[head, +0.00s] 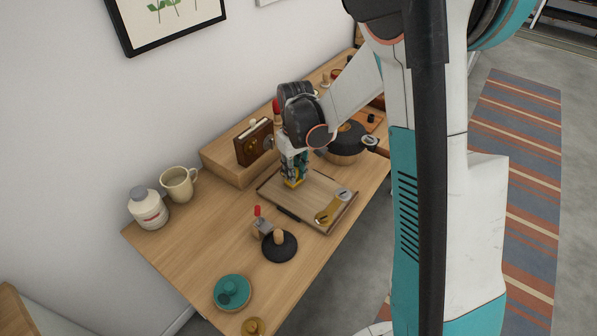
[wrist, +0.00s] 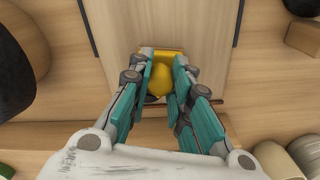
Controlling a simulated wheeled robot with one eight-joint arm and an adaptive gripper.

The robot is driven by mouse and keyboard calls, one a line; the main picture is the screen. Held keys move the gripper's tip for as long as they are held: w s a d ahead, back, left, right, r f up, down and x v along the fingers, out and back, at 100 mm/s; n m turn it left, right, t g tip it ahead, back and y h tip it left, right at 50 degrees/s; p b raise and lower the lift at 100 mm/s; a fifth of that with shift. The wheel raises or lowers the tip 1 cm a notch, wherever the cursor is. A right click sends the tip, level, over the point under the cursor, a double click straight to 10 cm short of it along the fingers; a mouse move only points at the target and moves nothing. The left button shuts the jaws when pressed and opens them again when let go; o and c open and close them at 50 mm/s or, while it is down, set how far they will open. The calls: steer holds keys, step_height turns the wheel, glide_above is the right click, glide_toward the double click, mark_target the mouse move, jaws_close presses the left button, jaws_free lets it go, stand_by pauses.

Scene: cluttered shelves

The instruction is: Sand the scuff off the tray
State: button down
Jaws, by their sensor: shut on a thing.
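The tray (head: 318,186) is a flat wooden board with dark rims, lying on the wooden bench. In the wrist view its pale surface (wrist: 165,22) runs away from my gripper, with a dark rim on each side. My gripper (head: 292,174) is over the tray's back left part, pointing down. In the wrist view my gripper (wrist: 163,72) is shut on the rounded yellow knob of a yellow block (wrist: 159,86). The block (head: 292,183) is low at the tray; I cannot tell whether it touches. I cannot make out a scuff.
A brass-coloured tool (head: 328,211) lies on the tray's right part. A black pot (head: 346,145) stands behind it. A red-handled clamp (head: 261,223) and black disc (head: 281,249) are in front. A mug (head: 178,185) and jar (head: 148,209) stand left. The bench's left middle is clear.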

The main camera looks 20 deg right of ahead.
steer(key=shift+w+a, duration=0.1)
steer(key=shift+a, duration=0.05)
steer(key=shift+w+r+p, duration=0.1)
steer(key=shift+r+p, duration=0.3)
steer(key=shift+r, duration=0.1)
steer(key=shift+r+p, duration=2)
steer(key=shift+r, duration=1)
